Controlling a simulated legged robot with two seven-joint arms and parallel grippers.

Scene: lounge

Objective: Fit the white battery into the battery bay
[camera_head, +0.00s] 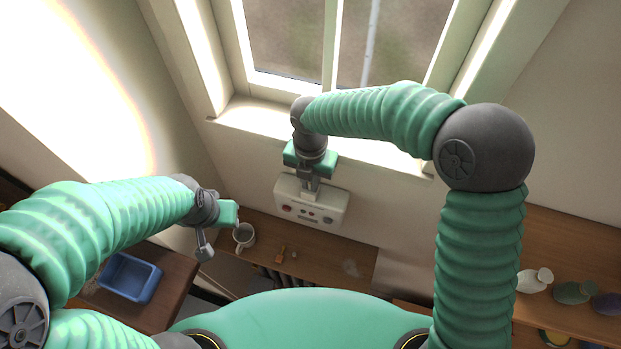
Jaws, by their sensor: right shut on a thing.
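A white box-shaped device (323,211) with a red button and several dark knobs on its front stands on the wooden surface against the wall under the window. My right gripper (308,190) points down at its top, with the fingertips at the device's upper edge. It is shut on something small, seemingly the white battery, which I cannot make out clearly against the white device. The battery bay's opening is hidden from this angle. My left gripper (205,248) hangs at the left beside a mug, apart from the device; its finger opening is unclear.
A pale mug (244,236) and a small orange item (281,253) are on the wooden surface (345,262). A blue tray (131,278) sits at lower left. The surface right of the orange item looks mostly free.

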